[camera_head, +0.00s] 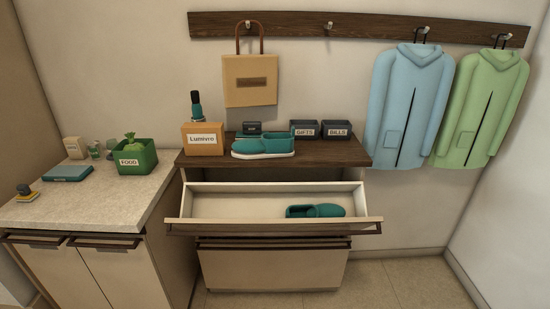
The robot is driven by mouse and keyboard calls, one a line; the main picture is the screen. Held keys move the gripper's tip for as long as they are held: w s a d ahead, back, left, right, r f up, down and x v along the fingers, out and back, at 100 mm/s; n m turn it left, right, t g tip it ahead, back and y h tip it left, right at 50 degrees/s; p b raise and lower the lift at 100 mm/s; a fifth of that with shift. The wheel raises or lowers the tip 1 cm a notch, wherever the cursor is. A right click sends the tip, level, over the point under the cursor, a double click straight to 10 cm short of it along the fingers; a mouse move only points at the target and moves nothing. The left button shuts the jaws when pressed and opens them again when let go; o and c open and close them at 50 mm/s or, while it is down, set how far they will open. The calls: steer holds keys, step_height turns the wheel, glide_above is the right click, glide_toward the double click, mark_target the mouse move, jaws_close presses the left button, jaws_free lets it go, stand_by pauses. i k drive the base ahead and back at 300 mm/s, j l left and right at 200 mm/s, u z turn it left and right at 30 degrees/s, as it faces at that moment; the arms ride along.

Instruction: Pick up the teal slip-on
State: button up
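One teal slip-on (262,147) with a white sole stands on the dark wooden top of the dresser, near its front edge. A second teal slip-on (315,211) lies inside the open top drawer (228,203), toward its right side. The drawer's front wall hides the lower edge of that shoe. My gripper does not show in the head view.
Behind the upper shoe sit a small dark box and grey bins (337,130) labelled GIFTS and BILLS. A Lumivro box (204,139) with a bottle stands to its left. The pulled-out drawer juts forward. The counter (92,193) holds a FOOD bin (134,158).

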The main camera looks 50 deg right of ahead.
mark_target(281, 144)
steer(key=z, duration=0.65)
steer(key=i+j+z, duration=0.95)
steer(key=j, duration=0.3)
steer(key=k+l, duration=0.05)
steer(key=k, duration=0.05)
